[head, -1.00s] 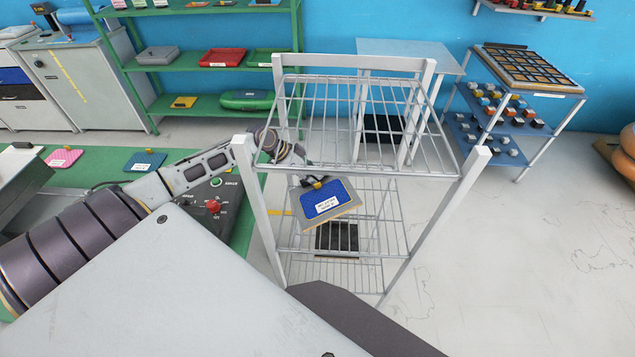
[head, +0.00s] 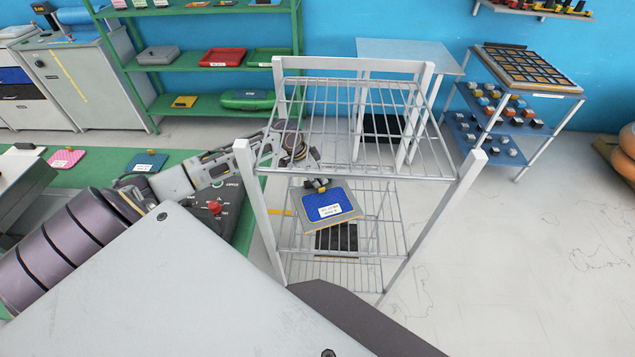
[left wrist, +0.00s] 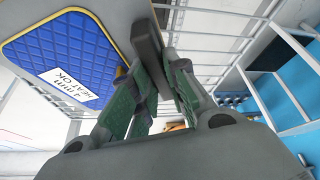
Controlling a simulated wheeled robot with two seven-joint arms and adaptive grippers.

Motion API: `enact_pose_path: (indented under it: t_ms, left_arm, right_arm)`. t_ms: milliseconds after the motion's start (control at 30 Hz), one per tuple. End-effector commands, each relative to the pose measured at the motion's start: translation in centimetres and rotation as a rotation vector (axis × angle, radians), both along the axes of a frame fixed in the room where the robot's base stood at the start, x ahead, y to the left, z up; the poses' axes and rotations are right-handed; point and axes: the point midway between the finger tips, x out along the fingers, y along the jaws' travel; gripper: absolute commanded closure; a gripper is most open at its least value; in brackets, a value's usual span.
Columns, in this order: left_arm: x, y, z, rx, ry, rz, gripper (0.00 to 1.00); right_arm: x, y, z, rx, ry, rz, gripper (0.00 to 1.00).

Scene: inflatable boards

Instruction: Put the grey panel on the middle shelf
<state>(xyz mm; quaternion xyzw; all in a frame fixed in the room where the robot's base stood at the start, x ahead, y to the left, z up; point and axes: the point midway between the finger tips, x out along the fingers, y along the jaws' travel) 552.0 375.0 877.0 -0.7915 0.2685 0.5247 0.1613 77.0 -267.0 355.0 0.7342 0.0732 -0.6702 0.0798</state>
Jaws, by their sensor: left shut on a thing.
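The grey panel (head: 338,224) shows a grey margin around a blue textured pad with a white label. It is tilted, between the top and middle levels of a wire rack. My left gripper (head: 317,184) is shut on its far edge, reaching in from the rack's left side. In the left wrist view the panel (left wrist: 112,12) and its blue pad (left wrist: 65,50) lie beside the green-lined fingers (left wrist: 155,85). The middle shelf (head: 385,232) is a wire grid below the panel; whether they touch I cannot tell. My right gripper is out of view.
The rack's top wire shelf (head: 400,150) and white posts (head: 452,190) surround the panel closely. A black slatted item (head: 336,240) shows low in the rack; its level is unclear. A green bench (head: 95,180) stands left. Floor is free at right.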

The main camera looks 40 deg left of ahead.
Motion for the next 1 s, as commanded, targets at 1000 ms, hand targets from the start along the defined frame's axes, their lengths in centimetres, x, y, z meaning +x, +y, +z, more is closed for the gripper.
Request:
enact_pose_path:
  t_ms: [1000]
  left_arm:
    - [0.0, 0.0, -2.9, 0.015, 0.009, 0.001, 0.63]
  right_arm:
    - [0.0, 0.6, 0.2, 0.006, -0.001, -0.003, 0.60]
